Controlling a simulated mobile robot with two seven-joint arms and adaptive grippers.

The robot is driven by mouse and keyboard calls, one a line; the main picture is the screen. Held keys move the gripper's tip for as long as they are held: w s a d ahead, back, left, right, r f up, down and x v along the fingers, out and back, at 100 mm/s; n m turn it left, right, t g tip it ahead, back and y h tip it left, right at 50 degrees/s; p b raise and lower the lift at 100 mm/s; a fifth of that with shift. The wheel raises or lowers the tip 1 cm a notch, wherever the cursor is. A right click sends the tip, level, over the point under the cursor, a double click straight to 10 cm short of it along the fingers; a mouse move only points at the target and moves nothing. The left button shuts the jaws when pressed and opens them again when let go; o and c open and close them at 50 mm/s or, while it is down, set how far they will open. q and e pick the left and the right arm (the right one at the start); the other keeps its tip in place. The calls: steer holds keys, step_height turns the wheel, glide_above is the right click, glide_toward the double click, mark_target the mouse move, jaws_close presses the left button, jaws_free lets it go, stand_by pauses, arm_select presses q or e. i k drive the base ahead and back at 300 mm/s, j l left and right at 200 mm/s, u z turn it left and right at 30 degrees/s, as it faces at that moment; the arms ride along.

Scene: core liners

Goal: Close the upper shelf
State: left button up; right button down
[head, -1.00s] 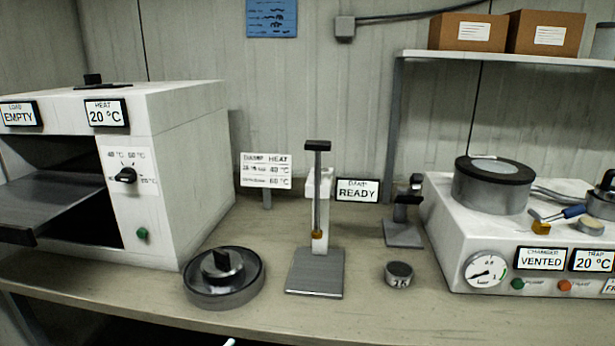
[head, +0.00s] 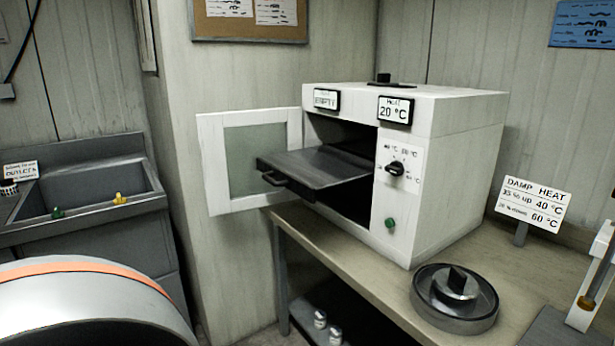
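The upper shelf (head: 318,167) is a dark flat tray with a handle at its front edge. It is pulled out of the open white oven (head: 452,165) and sticks out to the left, past the front opening. The oven's door (head: 250,160), white with a glass pane, stands swung open to the left. The oven's labels read EMPTY and HEAT 20 °C. Neither of my grippers shows in the head view.
A round dark metal dish with a knob (head: 455,297) sits on the bench (head: 385,305) in front of the oven. A DAMP HEAT sign (head: 534,203) and a press stand (head: 597,275) are at the right. A grey sink (head: 85,190) is at the left. A large round white object with an orange band (head: 90,305) fills the lower left.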

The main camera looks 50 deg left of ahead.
mark_target(305, 171)
steer(key=u, duration=1.7)
